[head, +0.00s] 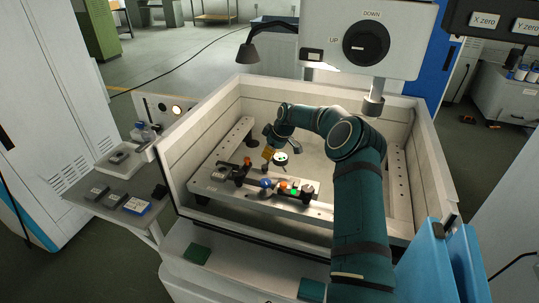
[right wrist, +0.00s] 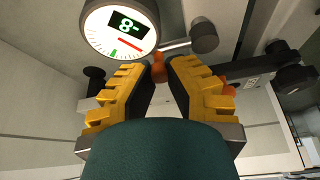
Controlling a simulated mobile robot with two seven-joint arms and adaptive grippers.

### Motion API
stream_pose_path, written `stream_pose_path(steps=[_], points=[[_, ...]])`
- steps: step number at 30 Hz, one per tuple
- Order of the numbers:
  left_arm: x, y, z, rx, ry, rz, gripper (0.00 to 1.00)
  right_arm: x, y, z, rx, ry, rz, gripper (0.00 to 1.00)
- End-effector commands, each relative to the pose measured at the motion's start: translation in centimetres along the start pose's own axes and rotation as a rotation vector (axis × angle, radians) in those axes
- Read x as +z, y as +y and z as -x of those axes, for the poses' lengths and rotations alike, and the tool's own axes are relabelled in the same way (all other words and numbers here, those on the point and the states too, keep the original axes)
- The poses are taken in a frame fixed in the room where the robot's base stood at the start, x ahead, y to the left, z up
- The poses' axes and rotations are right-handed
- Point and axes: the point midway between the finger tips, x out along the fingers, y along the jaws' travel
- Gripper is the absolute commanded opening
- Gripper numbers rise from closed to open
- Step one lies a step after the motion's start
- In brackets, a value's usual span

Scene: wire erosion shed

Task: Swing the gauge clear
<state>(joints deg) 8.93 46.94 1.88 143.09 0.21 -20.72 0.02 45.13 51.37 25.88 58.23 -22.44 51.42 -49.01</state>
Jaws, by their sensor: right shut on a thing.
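The gauge (head: 281,158) has a round white dial and stands over the work plate inside the machine tank. In the right wrist view its dial (right wrist: 120,28) fills the upper left, with a dark display, a red bar and a green mark. A rod runs from beside the dial to a grey knob (right wrist: 204,36). My right gripper (head: 268,152) has yellow fingers and is beside the dial. In the right wrist view its fingertips (right wrist: 160,72) close around a small orange part of the gauge. The exact contact is partly hidden by the fingers. My left gripper is out of view.
The tank's pale walls (head: 175,170) surround the work area. A plate (head: 223,188) carries clamps with orange, blue and green parts. A machine head (head: 375,95) hangs above at the right. A side shelf (head: 105,189) with small boxes stands left of the tank.

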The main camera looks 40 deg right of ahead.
Motion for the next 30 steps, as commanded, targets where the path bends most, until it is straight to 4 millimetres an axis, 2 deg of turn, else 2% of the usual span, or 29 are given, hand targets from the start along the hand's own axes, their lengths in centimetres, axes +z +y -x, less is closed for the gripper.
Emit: stream_pose_path(steps=[13, 30], points=[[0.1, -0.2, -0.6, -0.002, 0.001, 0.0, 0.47, -1.1, -0.4, -0.7, -0.11, -0.003, 0.259, 0.0], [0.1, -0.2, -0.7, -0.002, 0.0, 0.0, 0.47, -1.3, -0.6, -0.9, -0.137, -0.004, 0.32, 0.0]])
